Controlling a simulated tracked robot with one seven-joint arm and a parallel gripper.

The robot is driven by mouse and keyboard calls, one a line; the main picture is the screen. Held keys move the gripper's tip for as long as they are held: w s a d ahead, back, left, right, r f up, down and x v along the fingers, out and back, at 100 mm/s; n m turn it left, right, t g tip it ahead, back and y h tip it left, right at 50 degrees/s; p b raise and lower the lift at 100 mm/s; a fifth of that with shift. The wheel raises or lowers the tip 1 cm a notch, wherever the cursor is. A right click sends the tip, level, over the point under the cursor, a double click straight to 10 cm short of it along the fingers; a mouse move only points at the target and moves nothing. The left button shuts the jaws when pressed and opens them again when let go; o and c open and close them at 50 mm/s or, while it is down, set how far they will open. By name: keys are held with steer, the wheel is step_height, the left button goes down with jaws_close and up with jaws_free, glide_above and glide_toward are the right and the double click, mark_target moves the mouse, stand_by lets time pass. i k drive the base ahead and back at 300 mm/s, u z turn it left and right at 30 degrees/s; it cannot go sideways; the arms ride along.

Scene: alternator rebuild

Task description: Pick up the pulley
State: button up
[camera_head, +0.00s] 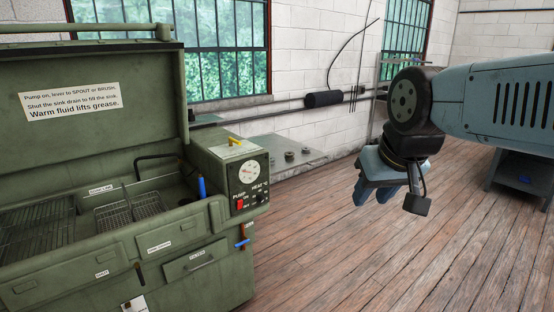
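I cannot make out a pulley for certain in the head view. Several small dark parts (290,156) sit on a low grey metal surface (272,142) behind the green washer, too small to identify. My gripper (375,196) hangs at the right, pointing down above the wooden floor. Its blue-grey fingers look apart, with nothing visible between them. It is well to the right of the metal surface and touches nothing.
A green parts washer (165,243) with raised lid (95,75), wire basket (130,212) and control box (235,172) fills the left. A black cylinder (323,99) is by the wall. A dark table (523,172) stands far right. The middle floor (330,235) is clear.

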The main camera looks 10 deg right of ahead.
mark_target(289, 155)
steer(key=k, duration=0.6)
steer(key=u, duration=0.45)
steer(key=i, duration=1.65)
steer(key=z, duration=0.65)
steer(key=i, duration=0.45)
steer(key=z, duration=0.45)
steer(key=k, duration=0.9)
steer(key=z, duration=0.2)
steer(key=i, duration=0.4)
steer(key=u, duration=0.05)
